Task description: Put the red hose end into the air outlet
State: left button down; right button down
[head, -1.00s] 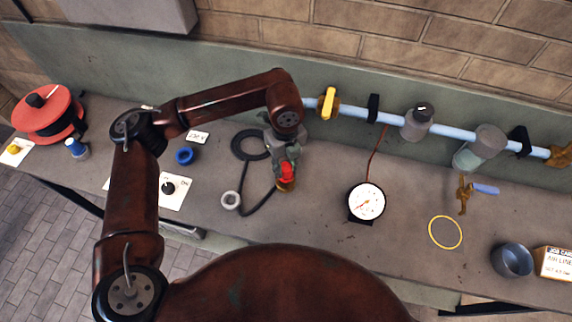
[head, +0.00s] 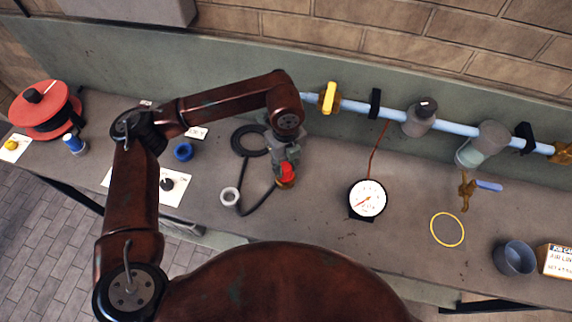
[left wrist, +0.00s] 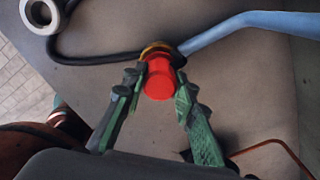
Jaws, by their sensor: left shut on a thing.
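The red hose end (head: 287,172) is between the fingers of my left gripper (head: 287,160), low over the middle of the bench. In the left wrist view the red end (left wrist: 160,80) lies between the two green-grey fingertips of the gripper (left wrist: 160,90), which are shut on it. A brass-coloured ring (left wrist: 157,49) shows just beyond the red end. My right gripper is not in view.
A blue wall pipe (head: 395,116) with a yellow-handled valve (head: 328,97) runs along the back.

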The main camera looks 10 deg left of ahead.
pick_arm(q)
jog(key=shift+f, duration=0.55)
jog(key=c, duration=1.5)
grip_release()
notch_tip(320, 180, up, 12)
